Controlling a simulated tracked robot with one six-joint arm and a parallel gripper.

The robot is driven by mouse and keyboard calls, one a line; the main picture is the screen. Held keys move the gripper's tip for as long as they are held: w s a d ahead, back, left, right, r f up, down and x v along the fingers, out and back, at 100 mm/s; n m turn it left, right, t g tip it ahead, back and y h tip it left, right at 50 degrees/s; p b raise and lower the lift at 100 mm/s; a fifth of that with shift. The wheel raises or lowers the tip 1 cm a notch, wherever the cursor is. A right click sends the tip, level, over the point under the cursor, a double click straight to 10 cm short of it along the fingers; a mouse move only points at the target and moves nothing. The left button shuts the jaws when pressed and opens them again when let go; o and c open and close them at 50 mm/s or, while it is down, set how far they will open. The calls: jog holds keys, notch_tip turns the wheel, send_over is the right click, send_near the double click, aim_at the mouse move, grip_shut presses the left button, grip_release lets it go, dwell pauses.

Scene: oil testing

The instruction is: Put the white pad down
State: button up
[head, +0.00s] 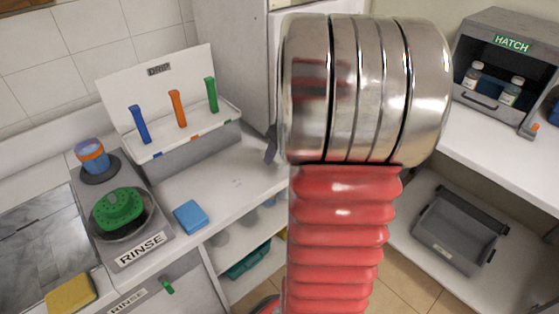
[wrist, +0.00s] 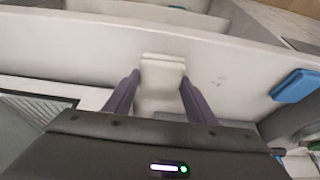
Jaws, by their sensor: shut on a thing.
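The white pad (wrist: 162,92) is between the two purple fingers of my gripper (wrist: 161,77) in the wrist view, and the fingers are shut on it. It is a small pale block with a line across its upper part. The white counter (wrist: 235,70) is behind it in that view; I cannot tell whether the pad touches it. In the head view my red arm and metal wrist joint hide the pad, and only a dark finger part of my gripper (head: 271,150) shows at the counter's right end.
A blue pad (head: 191,217) lies on the counter, also at right in the wrist view (wrist: 295,86). A rack (head: 185,120) with blue, orange and green tools stands behind. A yellow sponge (head: 70,293) is front left.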

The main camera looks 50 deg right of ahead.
jog(key=shift+f, duration=1.85)
jog(key=o, duration=1)
jog(key=shift+f, duration=0.1)
jog(key=v, duration=1.2)
